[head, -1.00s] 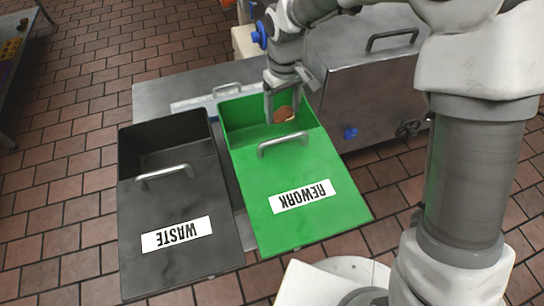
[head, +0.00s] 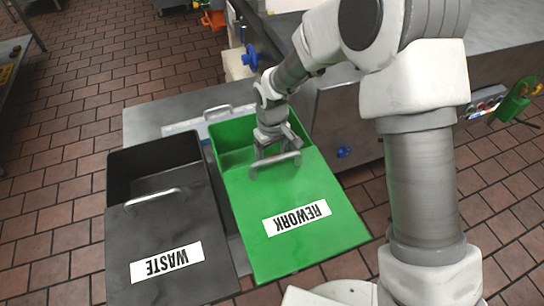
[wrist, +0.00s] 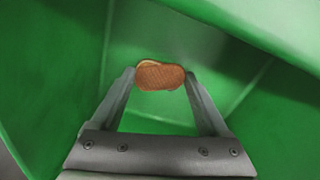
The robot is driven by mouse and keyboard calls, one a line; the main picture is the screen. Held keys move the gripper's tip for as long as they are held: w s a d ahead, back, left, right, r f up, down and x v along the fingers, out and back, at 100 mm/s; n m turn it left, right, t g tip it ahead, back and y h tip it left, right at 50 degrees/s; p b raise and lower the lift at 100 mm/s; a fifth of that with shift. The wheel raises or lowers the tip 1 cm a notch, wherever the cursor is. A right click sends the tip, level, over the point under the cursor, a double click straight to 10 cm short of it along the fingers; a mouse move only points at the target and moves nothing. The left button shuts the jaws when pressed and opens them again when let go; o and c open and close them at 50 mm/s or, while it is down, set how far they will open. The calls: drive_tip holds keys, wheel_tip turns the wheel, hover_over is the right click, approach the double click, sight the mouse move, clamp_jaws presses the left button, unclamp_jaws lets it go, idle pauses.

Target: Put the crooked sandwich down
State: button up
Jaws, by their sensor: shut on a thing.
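The crooked sandwich (wrist: 158,75) is a brown, ridged biscuit sandwich with a paler edge of filling at its upper left. It sits between the fingertips of my gripper (wrist: 160,77), which is shut on it, with green bin walls around and below. In the head view my gripper (head: 272,150) points down into the open back part of the green REWORK bin (head: 290,235), close behind the lid handle. The sandwich is hidden there by the gripper and the bin. In the wrist view I cannot tell whether it touches the bin floor.
The black WASTE bin (head: 160,240) stands beside the green one at left, with its own open back part and a handle (head: 155,196). The green bin's handle (head: 276,162) is very near my fingers. A metal machine (head: 350,120) stands at right behind.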

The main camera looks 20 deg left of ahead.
drive_tip(key=shift+f, duration=0.15)
drive_tip(key=o, duration=1.2)
drive_tip(key=shift+c, duration=0.2)
wheel_tip(320, 180, up, 12)
drive_tip(key=p, duration=0.1)
drive_tip(key=shift+r, duration=0.2)
